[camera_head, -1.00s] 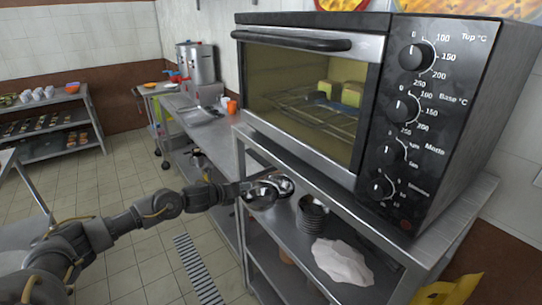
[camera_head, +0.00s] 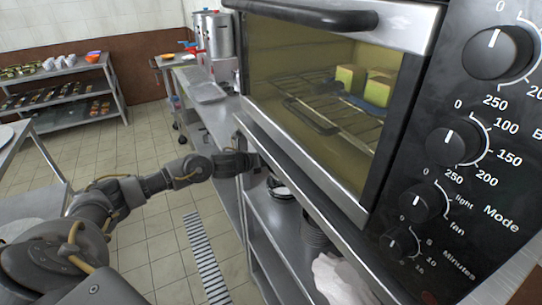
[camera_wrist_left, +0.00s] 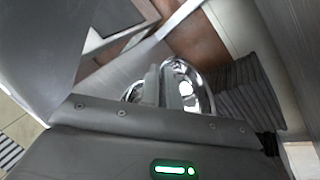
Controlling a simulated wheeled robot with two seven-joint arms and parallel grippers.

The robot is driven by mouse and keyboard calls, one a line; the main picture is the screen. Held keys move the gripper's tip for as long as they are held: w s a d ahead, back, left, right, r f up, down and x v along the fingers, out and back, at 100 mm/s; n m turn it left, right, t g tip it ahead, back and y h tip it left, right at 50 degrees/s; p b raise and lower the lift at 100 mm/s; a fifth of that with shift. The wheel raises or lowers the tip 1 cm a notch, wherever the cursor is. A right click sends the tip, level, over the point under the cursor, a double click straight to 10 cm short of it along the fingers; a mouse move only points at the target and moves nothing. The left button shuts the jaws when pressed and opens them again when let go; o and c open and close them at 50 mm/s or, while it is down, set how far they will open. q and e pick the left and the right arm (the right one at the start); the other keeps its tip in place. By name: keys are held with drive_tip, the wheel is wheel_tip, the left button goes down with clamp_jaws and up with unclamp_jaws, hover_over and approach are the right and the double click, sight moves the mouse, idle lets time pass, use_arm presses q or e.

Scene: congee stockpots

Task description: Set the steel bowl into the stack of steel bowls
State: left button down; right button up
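The steel bowl (camera_head: 281,192) is shiny and shows partly in the head view, below the end of my left arm, at the edge of the shelf under the oven. In the left wrist view the bowl (camera_wrist_left: 187,84) shows on both sides of my left gripper's fingers (camera_wrist_left: 160,86), which look closed on its wall. The stack of steel bowls (camera_head: 315,232) stands nearer on the shelf, partly hidden by the counter edge. My right gripper is out of view.
A large oven (camera_head: 325,90) stands on the counter above the shelf and limits room overhead. Stockpots (camera_head: 217,38) stand at the back. The floor left of the shelf is clear.

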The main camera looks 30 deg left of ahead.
use_arm(q)
drive_tip(key=shift+s, duration=0.1)
drive_tip(key=shift+f+b, duration=0.3)
drive_tip(key=shift+f, duration=0.25)
drive_tip(key=shift+f+b, duration=0.6)
drive_tip(key=shift+b, duration=0.05)
drive_tip(key=shift+f, duration=0.1)
drive_tip(key=shift+s+r, duration=0.1)
drive_tip(key=shift+r, duration=0.15)
drive_tip(key=shift+f+b, duration=0.3)
drive_tip(key=shift+f, duration=0.25)
drive_tip(key=shift+f+b, duration=0.3)
drive_tip(key=shift+b, duration=0.35)
